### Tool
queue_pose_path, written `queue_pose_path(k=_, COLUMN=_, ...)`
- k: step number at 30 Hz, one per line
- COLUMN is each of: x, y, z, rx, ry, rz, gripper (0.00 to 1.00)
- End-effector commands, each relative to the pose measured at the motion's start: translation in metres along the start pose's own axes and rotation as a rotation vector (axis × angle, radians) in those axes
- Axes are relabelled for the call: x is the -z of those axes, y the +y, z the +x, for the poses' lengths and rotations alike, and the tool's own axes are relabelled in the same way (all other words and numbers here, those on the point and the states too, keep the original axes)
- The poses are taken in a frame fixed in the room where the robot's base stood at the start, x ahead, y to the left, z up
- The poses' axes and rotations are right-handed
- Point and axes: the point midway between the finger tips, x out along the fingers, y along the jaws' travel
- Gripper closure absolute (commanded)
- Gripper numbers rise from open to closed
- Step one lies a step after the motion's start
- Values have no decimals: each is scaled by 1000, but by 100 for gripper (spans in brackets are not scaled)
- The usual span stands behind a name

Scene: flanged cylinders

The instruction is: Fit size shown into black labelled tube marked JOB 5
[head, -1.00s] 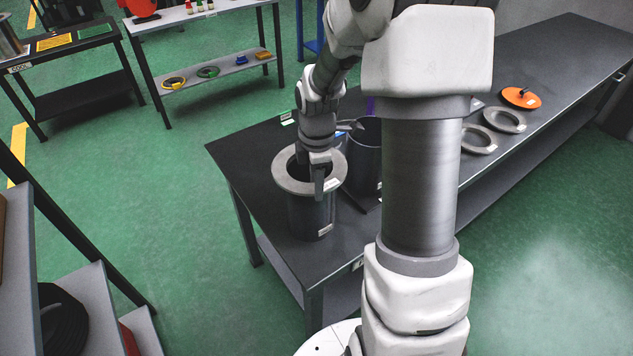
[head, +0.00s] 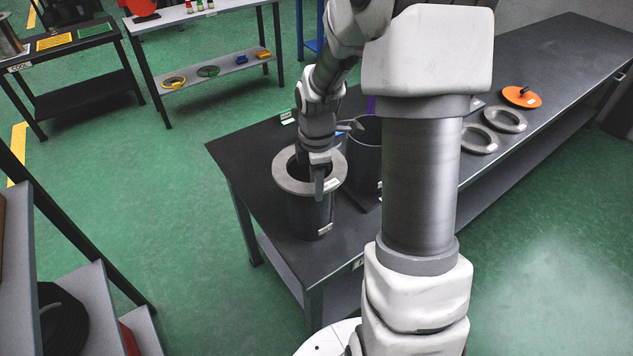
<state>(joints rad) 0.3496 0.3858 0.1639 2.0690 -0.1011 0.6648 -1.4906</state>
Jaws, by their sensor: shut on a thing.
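A black tube (head: 307,217) stands upright near the left end of the dark workbench, with a small white label low on its side, too small to read. A grey metal flange ring (head: 288,182) lies level at the top of this tube; I cannot tell whether it rests fully on the rim. My gripper (head: 318,190) points down and is shut on the ring's near right edge. A second dark tube (head: 364,160) stands just behind and to the right, partly hidden by my arm.
An orange disc (head: 521,96) with a dark handle lies beyond the loose rings. The bench's far right (head: 575,50) is bare. A side table marked COOL (head: 62,55) stands at upper left. Shelving (head: 75,290) is at lower left.

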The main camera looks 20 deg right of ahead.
Motion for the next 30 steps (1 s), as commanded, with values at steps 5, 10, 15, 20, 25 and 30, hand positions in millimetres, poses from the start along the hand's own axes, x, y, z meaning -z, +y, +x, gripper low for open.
queue_pose_path(k=5, x=0, y=1, z=3, rx=-3, ry=0, rz=0, gripper=100)
queue_pose_path(k=10, x=0, y=1, z=7, rx=-3, ry=0, rz=0, gripper=100)
queue_pose_path(k=15, x=0, y=1, z=10, rx=-3, ry=0, rz=0, gripper=100)
queue_pose_path(k=20, x=0, y=1, z=11, rx=-3, ry=0, rz=0, gripper=100)
queue_pose_path(k=25, x=0, y=1, z=11, rx=-3, ry=0, rz=0, gripper=100)
queue_pose_path(k=30, x=0, y=0, z=11, rx=-3, ry=0, rz=0, gripper=33)
